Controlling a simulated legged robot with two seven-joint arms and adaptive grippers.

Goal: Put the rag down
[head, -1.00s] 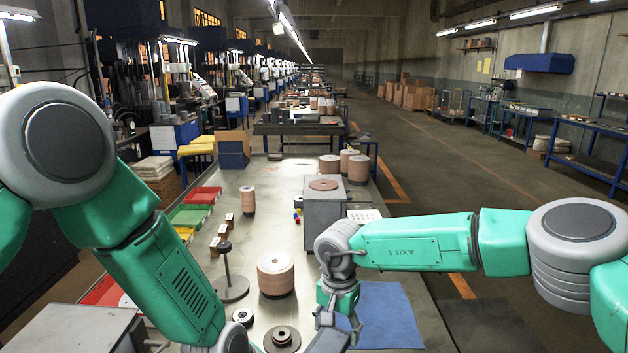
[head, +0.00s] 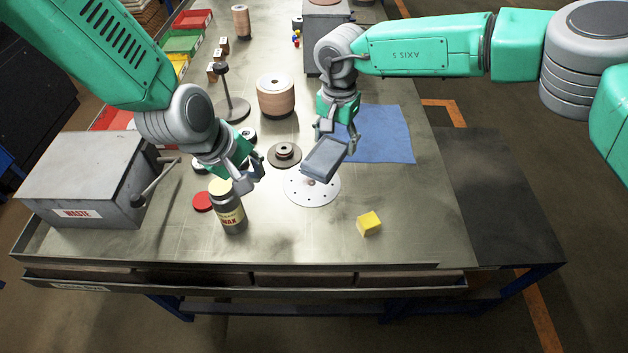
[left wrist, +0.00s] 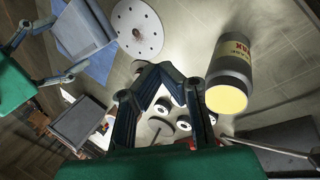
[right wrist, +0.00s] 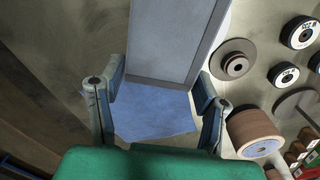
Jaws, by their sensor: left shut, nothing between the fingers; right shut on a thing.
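A blue cloth (head: 382,135) lies flat on the table behind the right gripper. My left gripper (head: 252,178) is shut and empty, beside the wax jar (head: 231,210).
A grey waste box (head: 75,180) stands at the left, a red lid (head: 203,201) beside the jar. A yellow block (head: 369,223) lies at front right, with bare table around it. Dark flanged discs (head: 284,154) and a copper-coloured roll (head: 275,96) stand behind.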

